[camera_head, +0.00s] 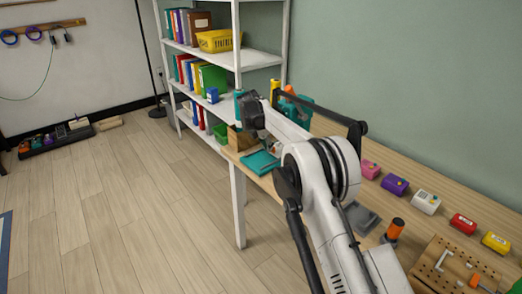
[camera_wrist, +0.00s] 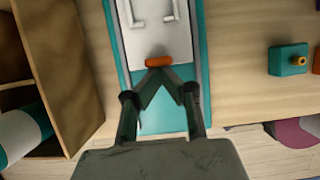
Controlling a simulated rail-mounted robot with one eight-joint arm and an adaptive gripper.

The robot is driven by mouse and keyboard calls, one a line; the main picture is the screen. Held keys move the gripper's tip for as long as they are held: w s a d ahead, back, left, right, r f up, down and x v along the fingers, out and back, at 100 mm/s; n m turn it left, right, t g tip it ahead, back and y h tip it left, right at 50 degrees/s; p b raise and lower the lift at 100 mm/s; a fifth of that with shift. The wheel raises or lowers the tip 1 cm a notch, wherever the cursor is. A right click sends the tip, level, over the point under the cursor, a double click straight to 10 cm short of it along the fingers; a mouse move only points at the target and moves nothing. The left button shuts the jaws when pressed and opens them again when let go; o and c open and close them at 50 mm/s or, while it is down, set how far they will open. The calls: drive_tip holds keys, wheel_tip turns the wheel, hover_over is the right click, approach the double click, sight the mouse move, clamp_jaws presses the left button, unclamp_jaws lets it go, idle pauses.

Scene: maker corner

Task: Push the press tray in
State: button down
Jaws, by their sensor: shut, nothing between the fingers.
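The press shows in the wrist view as a long teal base (camera_wrist: 165,120) with a pale grey tray (camera_wrist: 157,40) on it. The tray has an orange handle (camera_wrist: 159,62) at its near end. My gripper (camera_wrist: 158,73) is shut and empty, its fingertips right at the near side of the handle. I cannot tell whether they touch it. Bare teal base shows between and below my fingers. In the head view the teal base (camera_head: 260,162) lies at the far left end of the bench, partly hidden by my arm.
A wooden box (camera_wrist: 75,65) stands close on the left in the wrist view. A small teal block (camera_wrist: 288,60) lies on the right. In the head view, several coloured blocks, including a purple one (camera_head: 395,184), line the bench. A white shelf (camera_head: 262,62) stands behind.

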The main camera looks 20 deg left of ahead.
drive_tip(key=shift+w+d+r, duration=0.1)
drive_tip(key=shift+w+d, duration=0.05)
drive_tip(key=shift+d, duration=0.1)
